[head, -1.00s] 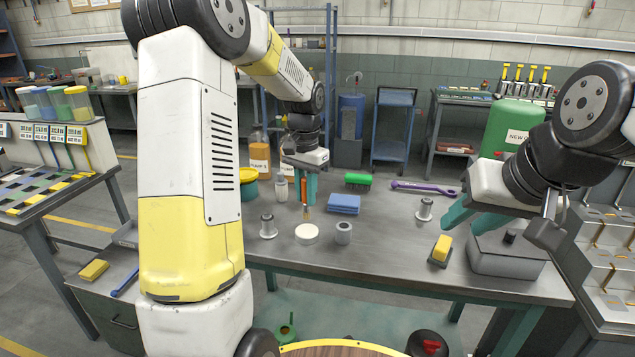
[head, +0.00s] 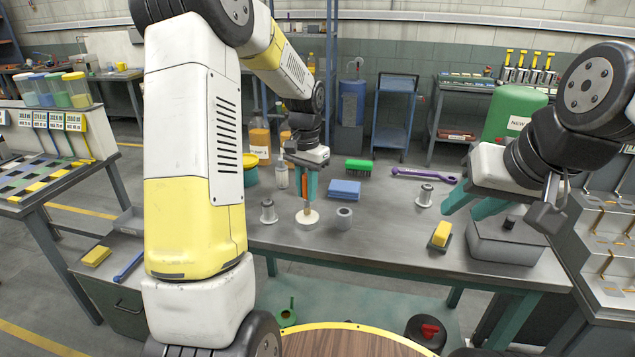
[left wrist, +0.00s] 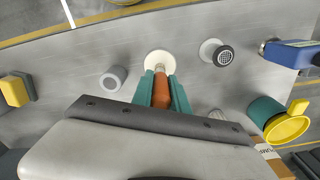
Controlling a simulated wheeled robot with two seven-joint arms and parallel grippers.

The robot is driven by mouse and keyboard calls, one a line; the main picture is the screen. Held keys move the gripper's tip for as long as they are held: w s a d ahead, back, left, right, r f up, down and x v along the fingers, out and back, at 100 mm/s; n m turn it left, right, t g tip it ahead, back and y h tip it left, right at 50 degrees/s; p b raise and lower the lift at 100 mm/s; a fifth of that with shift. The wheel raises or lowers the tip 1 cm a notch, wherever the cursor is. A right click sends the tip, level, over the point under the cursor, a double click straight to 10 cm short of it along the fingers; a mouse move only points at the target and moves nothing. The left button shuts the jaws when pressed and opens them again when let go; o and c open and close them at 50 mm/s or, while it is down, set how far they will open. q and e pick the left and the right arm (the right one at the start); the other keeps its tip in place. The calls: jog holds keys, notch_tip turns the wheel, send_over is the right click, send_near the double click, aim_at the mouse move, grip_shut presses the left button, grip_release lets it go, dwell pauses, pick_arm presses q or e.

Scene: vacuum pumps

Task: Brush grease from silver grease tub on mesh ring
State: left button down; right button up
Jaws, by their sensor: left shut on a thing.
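My left gripper (head: 306,190) is shut on a brush (left wrist: 161,92) with an orange-brown handle, held upright, bristles down. The brush tip is over a round cream-white disc (head: 307,218); I cannot tell whether it touches. A small grey cylindrical tub (head: 343,219) stands just right of the disc; it also shows in the left wrist view (left wrist: 113,77). A silver flanged piece with a dark mesh top (left wrist: 221,54) stands on the other side; it shows in the head view (head: 268,212). My right gripper (head: 473,204) is open, near a grey box.
A second silver flanged piece (head: 425,196) stands to the right. A yellow sponge (head: 441,235) and the grey box (head: 508,246) are right. A yellow-lidded teal pot (head: 250,172) stands left.

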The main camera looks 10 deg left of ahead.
pick_arm(q)
jog(key=shift+f, duration=0.6)
dwell(1.3)
jog(key=shift+r, duration=3.55)
